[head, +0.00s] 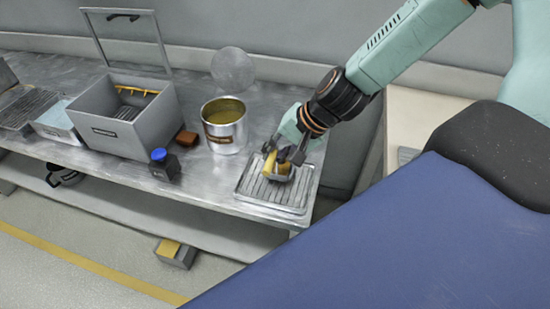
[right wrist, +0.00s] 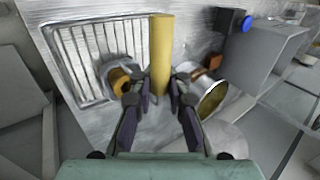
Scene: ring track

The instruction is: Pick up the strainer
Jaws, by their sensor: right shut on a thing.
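The strainer shows as a yellow handle (head: 269,163) with a small grey cup-like part (head: 284,170) beside it, over the slatted metal tray. In the right wrist view the yellow handle (right wrist: 160,55) stands between the fingertips, and the round grey part (right wrist: 120,77) lies just left of it. My right gripper (head: 283,153) comes down from the upper right and is shut on the handle; it also shows in the right wrist view (right wrist: 152,90). Whether the strainer touches the tray is unclear. The fingers hide part of the strainer. My left gripper is out of view.
The slatted tray (head: 251,187) lies at the bench's right end. Left of it stand an open metal can (head: 226,138), a brown block (head: 187,138), a blue-capped dark bottle (head: 164,168) and an open grey box (head: 150,125). A round grey disc (head: 233,69) is behind the can.

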